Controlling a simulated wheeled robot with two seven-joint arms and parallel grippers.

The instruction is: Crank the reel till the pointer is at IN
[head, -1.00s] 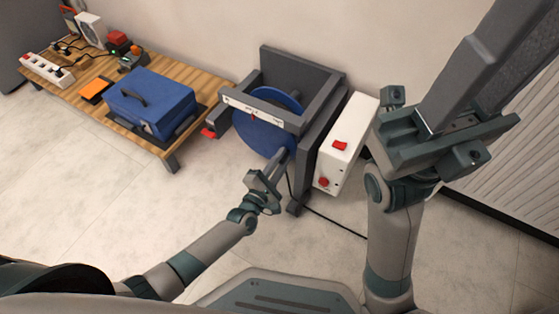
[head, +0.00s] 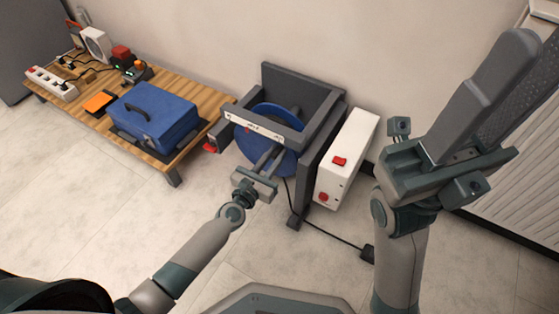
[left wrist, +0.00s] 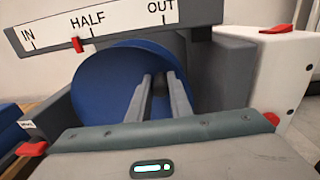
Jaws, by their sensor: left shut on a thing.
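The reel is a blue drum (head: 262,160) in a dark grey frame (head: 322,117) by the wall. In the left wrist view, its white scale (left wrist: 118,27) reads IN, HALF and OUT from left to right. The red pointer (left wrist: 78,44) stands between IN and HALF, nearer HALF. My left gripper (head: 274,155) reaches the drum's front face, and its two fingers (left wrist: 160,95) point at the drum. It is shut on the crank handle, which is mostly hidden between the fingers. My right gripper (head: 505,95) is raised at the right, away from the reel; its finger gap is unclear.
A white box (head: 347,150) with red switches stands right of the reel, with a black cable on the floor. A low wooden table (head: 190,143) at left holds a blue case (head: 152,112), an orange item and a power strip (head: 50,83). The front floor is clear.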

